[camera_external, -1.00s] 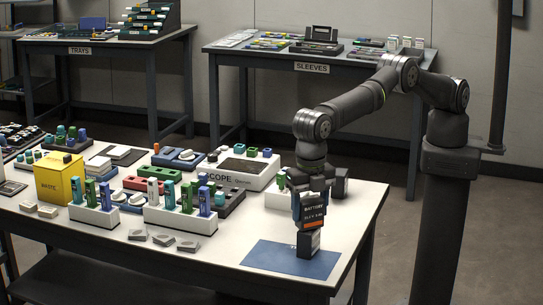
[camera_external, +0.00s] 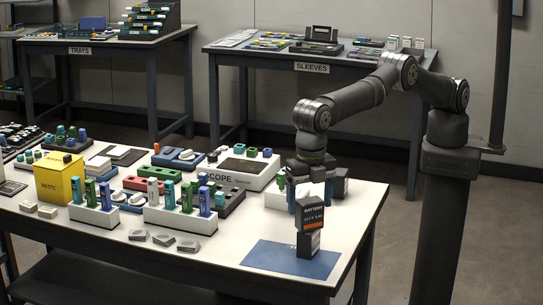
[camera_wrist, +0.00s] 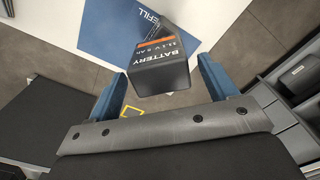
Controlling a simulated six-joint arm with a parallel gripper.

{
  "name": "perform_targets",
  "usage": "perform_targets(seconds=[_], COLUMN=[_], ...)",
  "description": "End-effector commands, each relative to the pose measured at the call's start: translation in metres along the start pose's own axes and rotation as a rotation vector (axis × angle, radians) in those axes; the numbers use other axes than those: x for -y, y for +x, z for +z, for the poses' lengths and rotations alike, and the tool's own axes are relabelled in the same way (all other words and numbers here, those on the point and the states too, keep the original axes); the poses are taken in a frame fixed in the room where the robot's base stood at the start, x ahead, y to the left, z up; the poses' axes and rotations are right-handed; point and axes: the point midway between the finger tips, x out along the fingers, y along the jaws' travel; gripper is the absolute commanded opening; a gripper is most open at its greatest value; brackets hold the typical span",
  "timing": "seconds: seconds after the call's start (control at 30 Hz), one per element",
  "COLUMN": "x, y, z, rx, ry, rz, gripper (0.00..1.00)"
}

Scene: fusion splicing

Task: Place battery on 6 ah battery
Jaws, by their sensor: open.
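A black battery with an orange stripe and the word BATTERY (camera_external: 312,214) stands upright on top of another dark battery block (camera_external: 309,244), which rests on the blue mat (camera_external: 268,257). The upper battery also shows in the wrist view (camera_wrist: 160,62), where it hides most of the lower one. My gripper (camera_external: 300,200) is open, with its blue fingers (camera_wrist: 113,92) apart on either side of the upper battery in the wrist view. In the external view it is just above and behind the upper battery, not gripping it.
The blue mat lies at the table's front right corner. White racks with green and blue tubes (camera_external: 180,218), a yellow waste box (camera_external: 60,178) and a white scope box (camera_external: 240,172) stand to the left. Small grey pieces (camera_external: 163,240) lie near the front edge.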

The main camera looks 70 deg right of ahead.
Motion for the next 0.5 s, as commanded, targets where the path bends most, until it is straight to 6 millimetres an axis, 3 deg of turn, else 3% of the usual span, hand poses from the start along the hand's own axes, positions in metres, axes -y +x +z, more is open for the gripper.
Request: perform_targets(seconds=[0.2, 0.5], x=[-0.001, 0.000], y=[-0.037, -0.052], z=[0.000, 0.000], rx=[-0.001, 0.000], ry=[0.000, 0.000], rz=[0.002, 0.000], gripper=[0.78, 0.78])
